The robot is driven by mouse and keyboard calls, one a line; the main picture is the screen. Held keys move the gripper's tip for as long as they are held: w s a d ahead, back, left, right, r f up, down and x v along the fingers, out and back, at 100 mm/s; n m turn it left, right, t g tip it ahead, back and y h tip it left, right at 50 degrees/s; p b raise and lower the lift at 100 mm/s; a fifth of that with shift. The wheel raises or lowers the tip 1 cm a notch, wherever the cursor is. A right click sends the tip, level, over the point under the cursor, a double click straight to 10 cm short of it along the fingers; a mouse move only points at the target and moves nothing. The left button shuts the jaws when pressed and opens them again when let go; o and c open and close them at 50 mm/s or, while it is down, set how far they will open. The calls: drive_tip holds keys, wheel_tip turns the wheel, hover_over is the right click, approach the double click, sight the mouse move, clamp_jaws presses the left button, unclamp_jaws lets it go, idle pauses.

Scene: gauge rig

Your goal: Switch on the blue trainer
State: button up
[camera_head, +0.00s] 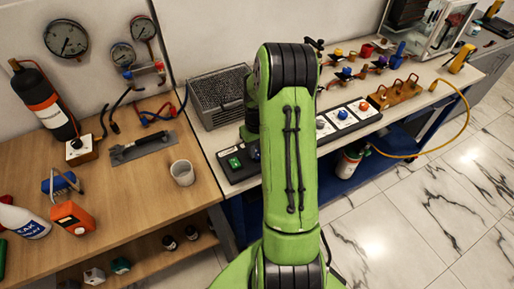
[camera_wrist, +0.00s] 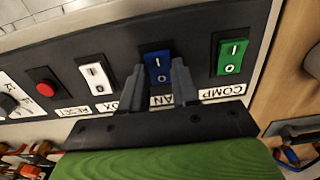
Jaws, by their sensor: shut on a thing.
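A blue rocker switch (camera_wrist: 157,62) marked I and O sits in a dark panel (camera_wrist: 200,40), between a white rocker (camera_wrist: 96,77) and a green rocker (camera_wrist: 231,56). Its label is partly hidden by a finger; "AN" shows. My gripper (camera_wrist: 158,72) has one finger on each side of the blue rocker, shut on it. Which end of the rocker is pressed in I cannot tell.
A red button (camera_wrist: 41,85) and a knob (camera_wrist: 8,104) lie further along the panel. Gauges hang on the wall at left.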

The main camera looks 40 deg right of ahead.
drive_tip(key=shift+s+f+t+b, duration=0.25)
drive_tip(key=shift+t+b, duration=0.55)
drive_tip(key=shift+b, duration=0.85)
clamp_jaws()
drive_tip(key=shift+s+t+h+b, duration=0.1)
drive_tip(key=shift+t+h+b, duration=0.3)
drive_tip(key=shift+b, duration=0.55)
drive_tip(key=shift+a+r, duration=0.1)
drive_tip(key=shift+r, duration=0.1)
drive_tip(key=o, duration=1)
unclamp_jaws()
drive_tip(key=p+v, duration=0.1)
drive_tip(key=v, duration=0.4)
drive_tip(key=p+v, duration=0.1)
drive_tip(key=v, duration=0.4)
drive_tip(key=p+v, duration=0.1)
drive_tip(key=v, duration=0.4)
drive_tip(key=shift+s+r+p, duration=0.35)
drive_tip(key=shift+s+p, duration=0.05)
